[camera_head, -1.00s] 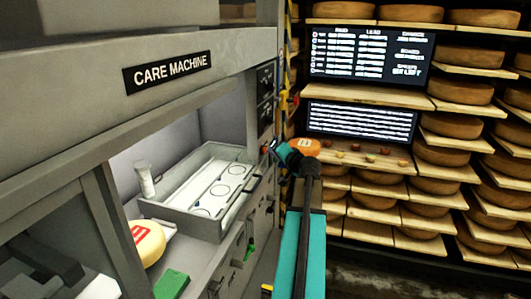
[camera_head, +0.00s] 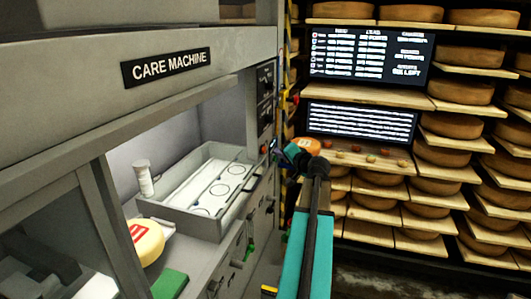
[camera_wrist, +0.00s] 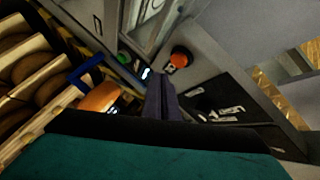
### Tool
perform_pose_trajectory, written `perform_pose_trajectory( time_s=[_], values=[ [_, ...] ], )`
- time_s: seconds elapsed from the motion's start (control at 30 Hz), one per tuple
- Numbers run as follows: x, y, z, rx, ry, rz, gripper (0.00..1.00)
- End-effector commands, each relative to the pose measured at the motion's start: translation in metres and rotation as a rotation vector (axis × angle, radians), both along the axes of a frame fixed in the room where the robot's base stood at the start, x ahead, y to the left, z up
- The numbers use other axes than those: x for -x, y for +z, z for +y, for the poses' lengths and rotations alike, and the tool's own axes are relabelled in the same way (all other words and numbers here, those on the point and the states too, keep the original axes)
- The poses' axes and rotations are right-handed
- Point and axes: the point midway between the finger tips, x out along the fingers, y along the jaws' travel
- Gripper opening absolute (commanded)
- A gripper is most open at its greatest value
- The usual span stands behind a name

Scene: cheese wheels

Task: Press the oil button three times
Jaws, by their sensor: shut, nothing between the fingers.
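The care machine (camera_head: 232,60) fills the left of the head view. Its narrow right side carries black panels (camera_head: 265,82). My gripper (camera_head: 274,147) is at this side, below the panels, small and dark. In the wrist view my gripper's fingers (camera_wrist: 162,92) are together and empty, pointing toward the machine's panel. A red-orange round button (camera_wrist: 180,57) on a dark base lies just beyond and right of the fingertips. A black panel with white labels (camera_wrist: 216,108) is to the right. I cannot read which control is oil, nor tell whether the fingers touch anything.
An open grey tray (camera_head: 190,216) and a pale cheese wheel (camera_head: 148,244) are in the machine. Shelves of wheels stand right.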

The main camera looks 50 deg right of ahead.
Motion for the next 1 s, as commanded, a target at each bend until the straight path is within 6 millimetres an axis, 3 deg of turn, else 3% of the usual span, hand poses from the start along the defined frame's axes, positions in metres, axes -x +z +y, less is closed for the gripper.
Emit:
perform_pose_trajectory(
  time_s=[0.5, 1.0],
  values=[
    [0.03, 0.0, -0.009, 0.0, 0.001, -0.001, 0.0],
    [0.031, 0.0, -0.009, 0.0, 0.001, 0.0, 0.0]
  ],
)
